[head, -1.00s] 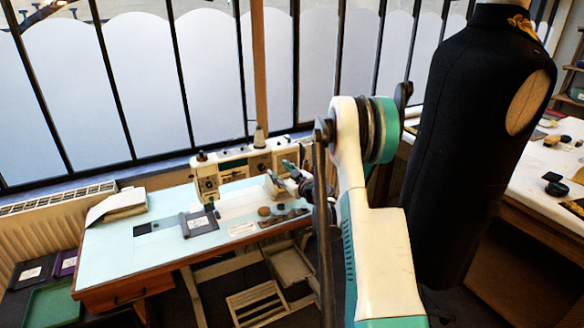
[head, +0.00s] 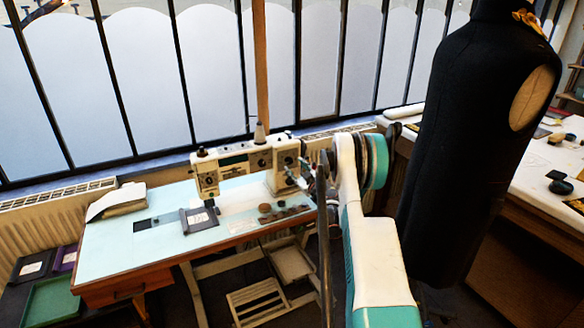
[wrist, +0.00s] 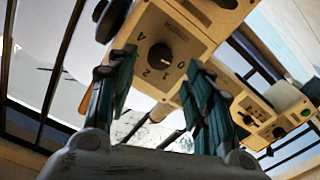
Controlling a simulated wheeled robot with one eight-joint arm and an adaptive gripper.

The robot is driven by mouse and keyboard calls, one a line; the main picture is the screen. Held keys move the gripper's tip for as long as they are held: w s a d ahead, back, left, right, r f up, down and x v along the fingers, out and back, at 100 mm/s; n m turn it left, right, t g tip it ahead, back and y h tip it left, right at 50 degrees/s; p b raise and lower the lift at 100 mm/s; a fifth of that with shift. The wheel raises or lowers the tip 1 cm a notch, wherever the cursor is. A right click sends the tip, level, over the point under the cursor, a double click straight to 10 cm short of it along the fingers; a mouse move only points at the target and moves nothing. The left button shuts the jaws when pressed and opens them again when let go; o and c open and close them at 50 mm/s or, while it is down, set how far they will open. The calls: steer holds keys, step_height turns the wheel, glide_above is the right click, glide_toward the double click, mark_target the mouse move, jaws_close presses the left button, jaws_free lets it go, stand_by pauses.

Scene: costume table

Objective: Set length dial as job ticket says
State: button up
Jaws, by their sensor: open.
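The white sewing machine (head: 232,166) stands on the pale blue table (head: 120,235). In the wrist view, a black round dial (wrist: 158,55) sits on its cream panel, with A, 2, 1 and 0 marked around it. The dial's pointer setting is too small to tell. My gripper (wrist: 160,78) is open, its two green-padded fingers on either side of the dial from this view, with nothing between them. I cannot tell whether they touch the panel. In the head view my gripper (head: 306,176) is at the machine's right end, small and partly hidden by my arm. A dark board with a white card (head: 199,217) lies before the machine; its writing is unreadable.
Small dark items (head: 284,212) and another label (head: 240,226) lie along the table's front. A fabric stack (head: 116,201) is at the left. More knobs (wrist: 279,132) show on the machine at right. A black dress form (head: 465,140) stands right of my arm.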

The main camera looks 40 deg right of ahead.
mark_target(290, 162)
steer(key=shift+b+x, duration=0.35)
steer(key=shift+x, duration=1.9)
steer(key=c, duration=1)
